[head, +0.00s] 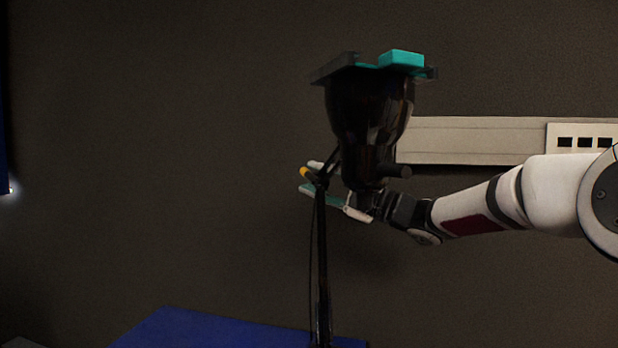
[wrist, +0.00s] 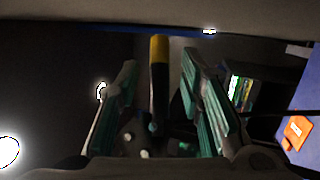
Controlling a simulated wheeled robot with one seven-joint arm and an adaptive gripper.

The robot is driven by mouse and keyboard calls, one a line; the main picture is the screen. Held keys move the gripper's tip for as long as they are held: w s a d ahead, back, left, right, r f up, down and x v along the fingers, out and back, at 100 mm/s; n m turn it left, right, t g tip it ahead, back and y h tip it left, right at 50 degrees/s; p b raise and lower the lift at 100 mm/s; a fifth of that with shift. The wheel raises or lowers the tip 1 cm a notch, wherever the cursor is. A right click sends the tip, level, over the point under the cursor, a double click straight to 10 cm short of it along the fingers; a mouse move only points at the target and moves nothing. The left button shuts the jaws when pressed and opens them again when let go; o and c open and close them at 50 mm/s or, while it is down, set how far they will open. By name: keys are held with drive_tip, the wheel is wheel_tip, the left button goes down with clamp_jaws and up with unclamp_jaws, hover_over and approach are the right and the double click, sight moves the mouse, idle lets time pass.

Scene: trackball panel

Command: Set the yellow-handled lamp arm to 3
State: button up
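A slim black lamp arm (head: 321,265) stands upright in the head view. Its yellow handle (head: 304,173) shows at the upper end, beside my gripper (head: 325,190). In the wrist view the yellow-topped handle (wrist: 159,52) stands upright between my two teal-padded fingers (wrist: 160,100). Dark gaps show on both sides of it, so the fingers are open around it and do not appear to touch it. A large glossy black body (head: 368,115) with a flat plate hides part of my wrist area in the head view. No scale or number 3 is readable.
A teal block (head: 401,60) sits on top of the black body. A blue surface (head: 215,330) lies below. A pale wall panel with dark slots (head: 580,142) is behind my arm. In the wrist view an orange item (wrist: 298,131) lies on blue at the right.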

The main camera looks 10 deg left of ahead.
drive_tip(key=v, duration=0.9)
drive_tip(key=shift+d+f, duration=0.15)
drive_tip(key=shift+d, duration=0.15)
drive_tip(key=shift+s, duration=0.1)
